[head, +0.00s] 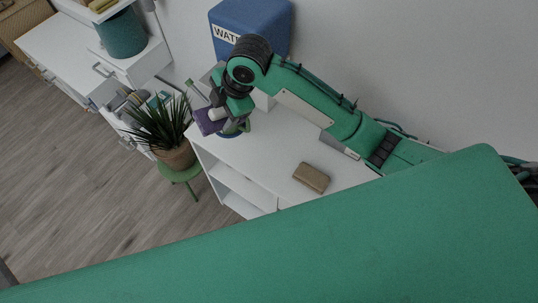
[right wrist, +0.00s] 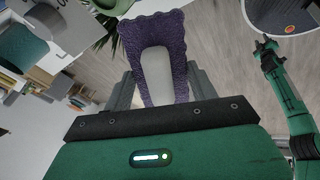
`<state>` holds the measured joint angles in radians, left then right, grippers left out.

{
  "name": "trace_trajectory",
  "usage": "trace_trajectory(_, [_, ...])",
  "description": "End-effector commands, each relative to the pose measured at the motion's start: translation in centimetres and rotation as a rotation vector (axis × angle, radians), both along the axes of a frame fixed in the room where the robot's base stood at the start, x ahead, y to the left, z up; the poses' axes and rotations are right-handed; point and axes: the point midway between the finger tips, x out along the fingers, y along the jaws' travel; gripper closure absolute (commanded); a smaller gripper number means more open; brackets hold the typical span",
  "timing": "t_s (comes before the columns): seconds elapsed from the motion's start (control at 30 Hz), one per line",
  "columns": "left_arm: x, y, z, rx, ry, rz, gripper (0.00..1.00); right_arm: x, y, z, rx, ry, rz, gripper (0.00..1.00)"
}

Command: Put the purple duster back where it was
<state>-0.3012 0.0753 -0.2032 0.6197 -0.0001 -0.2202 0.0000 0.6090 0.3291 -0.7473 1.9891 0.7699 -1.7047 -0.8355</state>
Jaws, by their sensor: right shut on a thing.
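The purple duster (head: 207,122) is in my right gripper (head: 217,112), at the left end of the white shelf desk (head: 270,150). In the right wrist view the gripper (right wrist: 157,85) is shut around the duster's pale middle part, and its fuzzy purple head (right wrist: 150,30) points away from the palm. I cannot tell from these views whether the duster touches anything. My left gripper (right wrist: 266,46) shows small at the right of the right wrist view; its jaws are too small to judge. It is not seen in the head view.
A blue round-rimmed thing (head: 240,127) is partly hidden just beside the duster. A potted plant (head: 160,125) on a green stool (head: 180,172) stands left of the desk. A blue water box (head: 265,18) stands behind the arm. A brown block (head: 311,177) lies on the desktop.

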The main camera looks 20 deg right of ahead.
Motion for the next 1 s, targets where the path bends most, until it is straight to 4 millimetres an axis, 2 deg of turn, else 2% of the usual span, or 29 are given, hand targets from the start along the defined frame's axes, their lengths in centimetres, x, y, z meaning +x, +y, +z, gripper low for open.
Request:
trace_trajectory(0.13, [0.1, 0.0, -1.5, 0.001, -0.002, 0.0, 0.64, -0.6, -3.3, -1.4, -0.187, 0.08, 0.174, 0.6])
trace_trajectory(0.3, [0.3, 0.3, -2.4, 0.002, -0.004, 0.0, 0.64, -1.4, -8.1, -1.4, -0.341, 0.128, 0.314, 0.6])
trace_trajectory(0.4, [0.3, 0.4, -2.6, 0.004, -0.004, 0.001, 0.64, -1.7, -9.9, -1.0, -0.384, 0.14, 0.35, 0.6])
trace_trajectory(0.57, [0.3, 0.5, -2.6, 0.005, -0.004, 0.002, 0.64, -1.9, -11.0, -1.3, -0.408, 0.149, 0.372, 0.6])
trace_trajectory(0.67, [0.3, 0.5, -2.3, 0.005, -0.004, 0.002, 0.64, -2.0, -11.1, -3.0, -0.409, 0.153, 0.374, 0.6])
trace_trajectory(1.0, [0.3, 0.6, -1.1, 0.006, -0.003, 0.003, 0.64, -2.1, -11.1, -12.0, -0.409, 0.152, 0.371, 0.6])
